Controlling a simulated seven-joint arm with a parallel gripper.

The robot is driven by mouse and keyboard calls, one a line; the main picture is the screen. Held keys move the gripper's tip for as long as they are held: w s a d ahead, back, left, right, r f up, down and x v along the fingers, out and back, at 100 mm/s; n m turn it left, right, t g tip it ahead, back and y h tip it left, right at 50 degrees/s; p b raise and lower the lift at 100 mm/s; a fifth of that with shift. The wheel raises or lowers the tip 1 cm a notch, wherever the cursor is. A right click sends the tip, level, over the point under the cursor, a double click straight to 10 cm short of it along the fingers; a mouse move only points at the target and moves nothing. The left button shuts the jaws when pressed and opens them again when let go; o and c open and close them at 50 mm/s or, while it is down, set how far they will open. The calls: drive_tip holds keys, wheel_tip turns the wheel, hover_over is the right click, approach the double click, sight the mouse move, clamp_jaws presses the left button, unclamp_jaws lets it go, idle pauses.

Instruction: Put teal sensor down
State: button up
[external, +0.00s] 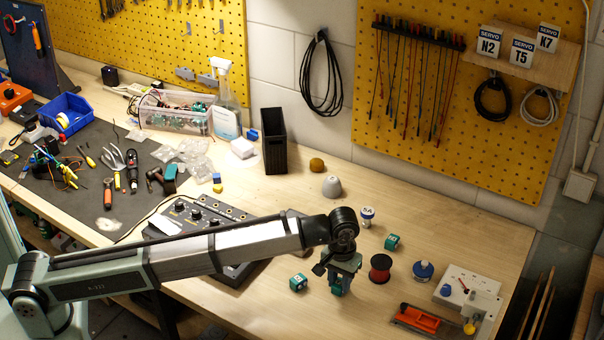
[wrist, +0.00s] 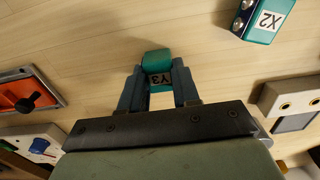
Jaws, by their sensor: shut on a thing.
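My gripper (external: 338,290) is shut on a teal sensor (external: 337,292), low over the right half of the bench. A second teal sensor (wrist: 263,18), labelled X2, lies at the upper right of the wrist view, apart from my fingers. In the external view one teal sensor (external: 298,283) lies left of my gripper and another teal sensor (external: 392,242) lies to its upper right.
A red spool (external: 380,268) stands close to the right of my gripper. Beyond it are a blue-topped round piece (external: 423,271), a white panel (external: 470,285) and an orange tray (external: 419,318). A control box (external: 205,214) lies behind my arm. Bare wood surrounds these pieces.

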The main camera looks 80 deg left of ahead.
sight(339, 282)
drive_tip(key=o, duration=1)
wheel_tip(339, 282, up, 12)
drive_tip(key=shift+r, duration=0.1)
